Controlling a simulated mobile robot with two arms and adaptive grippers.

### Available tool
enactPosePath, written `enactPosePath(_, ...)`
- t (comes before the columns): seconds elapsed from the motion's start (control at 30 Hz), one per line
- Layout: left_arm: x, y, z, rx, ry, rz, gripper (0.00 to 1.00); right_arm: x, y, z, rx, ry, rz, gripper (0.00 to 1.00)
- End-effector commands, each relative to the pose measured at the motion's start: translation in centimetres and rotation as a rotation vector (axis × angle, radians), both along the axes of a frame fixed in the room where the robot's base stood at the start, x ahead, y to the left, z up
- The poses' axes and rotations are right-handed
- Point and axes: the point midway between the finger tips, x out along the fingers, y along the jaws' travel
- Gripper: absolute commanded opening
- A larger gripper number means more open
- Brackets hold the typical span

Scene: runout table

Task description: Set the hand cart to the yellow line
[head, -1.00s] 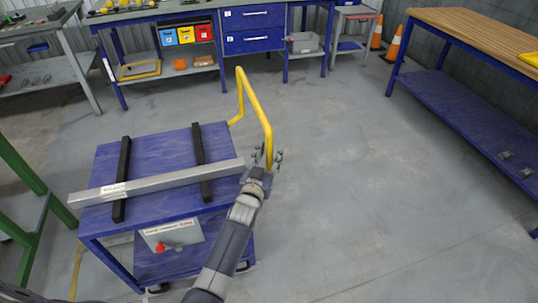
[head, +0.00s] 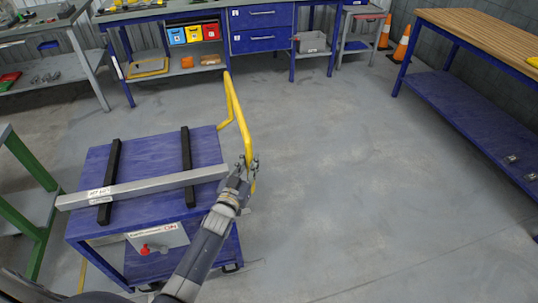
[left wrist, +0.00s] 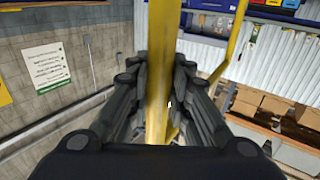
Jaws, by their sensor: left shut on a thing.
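The hand cart (head: 150,150) has a blue top and lower shelf and stands at the lower left in the head view. Its yellow handle (head: 238,115) rises at its right end; the handle bar also shows in the left wrist view (left wrist: 158,70). My left gripper (head: 246,165) is shut on this handle, with fingers on both sides of the bar. A grey metal bar (head: 150,186) lies across two black strips on the cart top. A yellow strip shows low beside the cart's left legs; I cannot tell whether it is the yellow line. My right gripper is not in view.
A green frame (head: 30,215) stands close to the cart's left. A blue drawer bench (head: 262,42) stands at the back. A wood-topped bench (head: 480,35) is at the right, with orange cones (head: 401,45) behind. The floor (head: 350,170) between is clear.

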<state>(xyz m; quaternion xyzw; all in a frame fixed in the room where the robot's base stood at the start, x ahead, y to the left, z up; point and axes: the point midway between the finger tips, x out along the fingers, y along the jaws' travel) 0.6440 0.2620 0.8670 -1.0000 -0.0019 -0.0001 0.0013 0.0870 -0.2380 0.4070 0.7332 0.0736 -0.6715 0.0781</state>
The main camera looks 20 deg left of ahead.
Motion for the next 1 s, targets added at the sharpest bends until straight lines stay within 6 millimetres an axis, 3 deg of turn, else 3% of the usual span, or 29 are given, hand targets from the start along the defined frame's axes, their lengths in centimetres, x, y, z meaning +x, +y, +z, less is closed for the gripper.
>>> enactPosePath(0.03,-1.1,1.8,0.1,0.012,0.010,0.006,0.00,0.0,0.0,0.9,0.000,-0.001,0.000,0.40)
enactPosePath(0.4,-6.8,10.2,-0.1,0.009,0.010,0.003,0.00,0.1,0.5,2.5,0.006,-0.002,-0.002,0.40)
enactPosePath(0.8,-12.9,19.3,-0.3,0.009,0.010,0.004,0.00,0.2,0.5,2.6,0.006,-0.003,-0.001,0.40)
enactPosePath(1.0,-15.3,22.7,-0.2,0.006,0.008,0.003,0.00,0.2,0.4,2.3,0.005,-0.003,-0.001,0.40)
